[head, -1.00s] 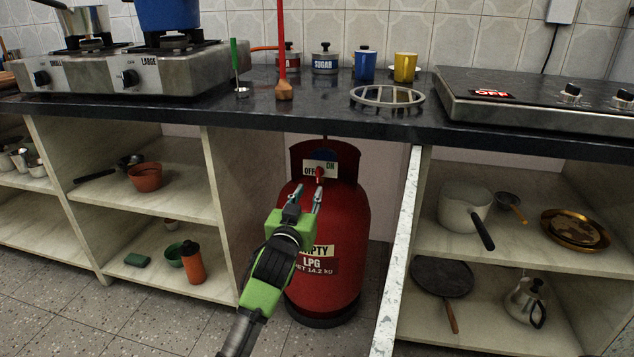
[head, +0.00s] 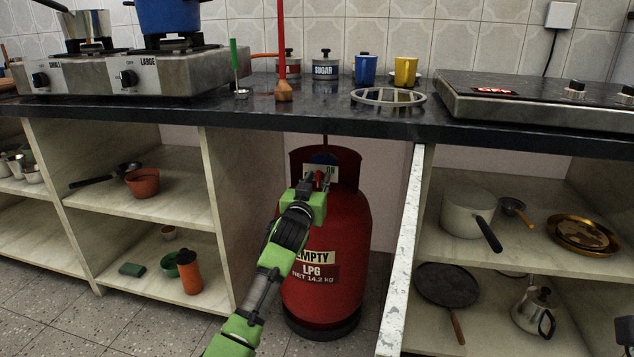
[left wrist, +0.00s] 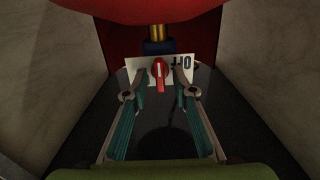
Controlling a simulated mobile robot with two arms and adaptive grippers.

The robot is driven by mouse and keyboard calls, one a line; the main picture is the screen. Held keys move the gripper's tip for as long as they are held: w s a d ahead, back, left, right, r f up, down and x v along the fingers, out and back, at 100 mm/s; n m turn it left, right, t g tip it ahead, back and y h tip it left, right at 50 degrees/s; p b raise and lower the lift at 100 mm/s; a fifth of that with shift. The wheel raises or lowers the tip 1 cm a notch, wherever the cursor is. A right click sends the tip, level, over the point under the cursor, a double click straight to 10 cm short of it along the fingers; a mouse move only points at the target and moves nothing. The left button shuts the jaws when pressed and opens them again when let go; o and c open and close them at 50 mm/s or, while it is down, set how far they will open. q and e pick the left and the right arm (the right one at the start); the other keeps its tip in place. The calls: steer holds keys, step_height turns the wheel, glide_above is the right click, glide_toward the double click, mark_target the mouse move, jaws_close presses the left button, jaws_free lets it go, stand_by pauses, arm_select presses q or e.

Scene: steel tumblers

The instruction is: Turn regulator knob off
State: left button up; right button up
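The red regulator knob (head: 318,179) sits on a white OFF/ON plate (left wrist: 183,70) at the top of the red LPG cylinder (head: 330,230). My left gripper (head: 319,181) is at the plate and hides much of the knob in the head view. In the left wrist view, the knob (left wrist: 160,73) lies between the two fingertips of the left gripper (left wrist: 160,82). The fingers are apart, with a visible gap on each side of the knob. The knob's handle points down in that view.
The cylinder stands in an open bay under the dark countertop (head: 230,113), between a shelf panel (head: 240,190) and a pale upright edge (head: 403,250). Shelves with pots flank it. A gas stove (head: 120,75) stands above left, a cooktop (head: 530,105) above right.

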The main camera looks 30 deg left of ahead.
arm_select(q)
steer(key=shift+r, duration=0.1)
jaws_close()
